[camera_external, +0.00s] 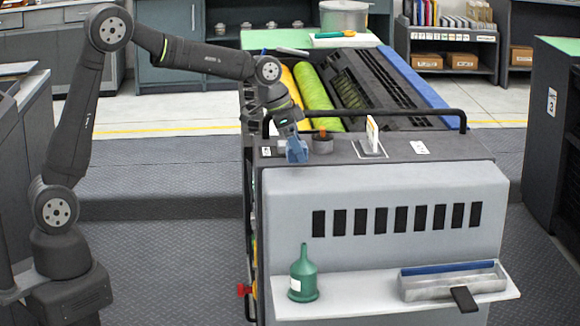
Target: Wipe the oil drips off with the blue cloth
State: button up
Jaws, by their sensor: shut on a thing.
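My gripper (293,142) is at the near left part of the machine's dark top surface. It is shut on a blue cloth (297,152), which hangs below the fingers at the top's front edge. I cannot tell whether the cloth touches the surface. No oil drips can be made out at this size; the cloth and gripper may cover some. A green oil can (303,275) with a spout stands on the light front shelf.
The grey machine (385,190) has yellow and green rollers (318,97) behind a black rail (390,112). A small cup (323,143) stands just right of the cloth, and an upright card holder (372,138) further right. A grey tray (452,282) is on the shelf.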

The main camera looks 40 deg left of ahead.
jog(key=shift+s+d+r, duration=0.1)
jog(key=shift+r, duration=2.65)
jog(key=shift+d, duration=0.1)
